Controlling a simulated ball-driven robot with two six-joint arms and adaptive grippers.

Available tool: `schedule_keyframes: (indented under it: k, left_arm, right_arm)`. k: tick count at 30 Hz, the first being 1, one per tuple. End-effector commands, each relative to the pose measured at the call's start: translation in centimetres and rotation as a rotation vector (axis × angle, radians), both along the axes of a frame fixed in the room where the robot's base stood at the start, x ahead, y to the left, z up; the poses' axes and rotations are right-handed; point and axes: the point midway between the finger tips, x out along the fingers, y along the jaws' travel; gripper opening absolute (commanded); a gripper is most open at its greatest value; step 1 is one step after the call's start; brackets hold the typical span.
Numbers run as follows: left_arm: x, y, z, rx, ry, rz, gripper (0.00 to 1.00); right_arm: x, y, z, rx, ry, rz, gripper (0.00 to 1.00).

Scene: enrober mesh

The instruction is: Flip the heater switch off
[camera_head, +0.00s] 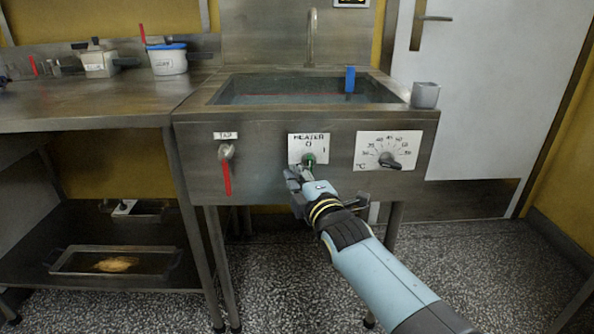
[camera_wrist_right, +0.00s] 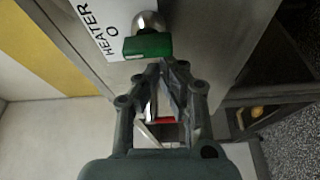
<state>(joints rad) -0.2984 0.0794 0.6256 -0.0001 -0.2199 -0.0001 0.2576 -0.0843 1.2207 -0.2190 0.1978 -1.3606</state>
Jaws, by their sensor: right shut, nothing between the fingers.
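The heater switch (camera_head: 309,159) is a green handle on a round metal boss, below the white plate (camera_head: 308,140) marked HEATER, 0 and 1 on the sink unit's front. In the right wrist view the green handle (camera_wrist_right: 148,46) sits just beyond my fingertips, with the plate (camera_wrist_right: 104,28) beside it. I cannot tell clearly which mark the handle points to. My right gripper (camera_head: 302,174) is shut and empty just in front of and below the switch. Its closed fingers (camera_wrist_right: 165,66) also show in the wrist view; whether they touch the handle is unclear. My left gripper is not in view.
Left of the switch is a red-handled tap (camera_head: 226,170); right of it is a temperature dial (camera_head: 390,160). A steel counter (camera_head: 110,105) stands left.

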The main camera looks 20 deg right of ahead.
Motion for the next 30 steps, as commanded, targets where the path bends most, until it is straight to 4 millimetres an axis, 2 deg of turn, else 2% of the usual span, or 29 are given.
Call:
schedule_keyframes:
  k: [30]
  left_arm:
    - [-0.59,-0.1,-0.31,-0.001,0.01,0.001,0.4]
  right_arm:
    - [0.15,-0.19,-0.28,0.005,-0.001,0.0,0.0]
